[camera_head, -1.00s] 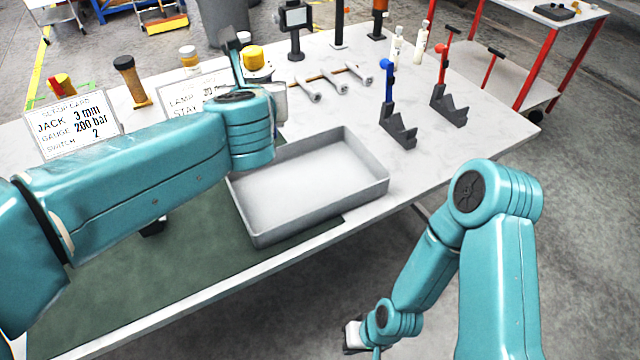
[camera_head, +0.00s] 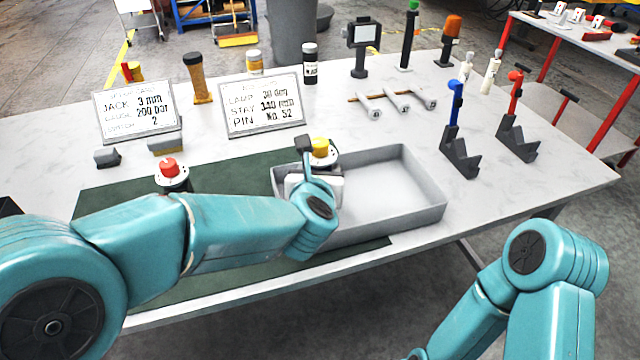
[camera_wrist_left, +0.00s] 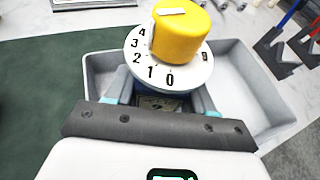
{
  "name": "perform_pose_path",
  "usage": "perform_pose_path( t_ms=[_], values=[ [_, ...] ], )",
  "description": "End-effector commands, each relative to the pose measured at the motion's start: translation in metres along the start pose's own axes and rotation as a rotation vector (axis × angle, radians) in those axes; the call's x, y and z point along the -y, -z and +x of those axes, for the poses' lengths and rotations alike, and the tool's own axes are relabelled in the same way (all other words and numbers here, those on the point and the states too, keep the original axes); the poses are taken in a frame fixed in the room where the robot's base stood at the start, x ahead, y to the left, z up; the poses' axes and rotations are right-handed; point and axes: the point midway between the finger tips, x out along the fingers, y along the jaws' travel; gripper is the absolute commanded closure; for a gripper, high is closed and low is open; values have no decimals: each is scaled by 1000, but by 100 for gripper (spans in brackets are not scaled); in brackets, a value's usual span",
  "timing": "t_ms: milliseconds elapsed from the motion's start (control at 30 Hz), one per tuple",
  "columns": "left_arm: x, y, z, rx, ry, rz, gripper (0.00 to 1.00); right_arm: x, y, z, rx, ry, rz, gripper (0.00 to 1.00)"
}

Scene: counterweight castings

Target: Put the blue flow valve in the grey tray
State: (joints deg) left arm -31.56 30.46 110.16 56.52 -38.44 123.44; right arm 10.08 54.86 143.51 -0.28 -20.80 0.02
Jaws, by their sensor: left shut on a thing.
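My left gripper (camera_wrist_left: 160,103) is shut on a flow valve with a yellow knob (camera_head: 320,147) and a white numbered dial. The valve also shows in the left wrist view (camera_wrist_left: 180,35), upright; its body is mostly hidden by the dial and fingers, with a little blue under the dial. The grey tray (camera_head: 400,226) is empty where its floor shows. The gripper and valve are over its left part; I cannot tell how high. Only a scrap of my right gripper (camera_head: 417,354) shows at the bottom edge, too little to tell its state.
A red-knobbed valve (camera_head: 170,172) stands on the green mat (camera_head: 110,200) left of the tray. Two sign cards (camera_head: 262,104) stand behind. Dark stands with a blue lever (camera_head: 455,105) and a red lever (camera_head: 515,95) are right of the tray.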

Motion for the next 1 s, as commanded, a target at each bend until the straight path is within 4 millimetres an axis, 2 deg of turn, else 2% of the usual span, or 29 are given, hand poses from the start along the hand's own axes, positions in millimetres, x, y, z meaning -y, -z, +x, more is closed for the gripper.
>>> perform_pose_path(
  t_ms=[33,133,567,600,667,1000],
  values=[
    [0,9,4,0,-1,3,100,-1,0,4,0,0,0,100],
    [0,18,8,2,-1,1,100,-2,0,6,0,0,0,100],
    [0,23,10,4,0,0,100,-4,0,10,0,0,0,100],
    [0,24,10,0,0,0,40,-3,0,9,0,0,0,100],
    [0,23,10,0,0,1,21,-3,0,9,0,0,0,100],
    [0,20,8,-1,0,1,21,-2,0,5,0,0,0,100]
  ],
)
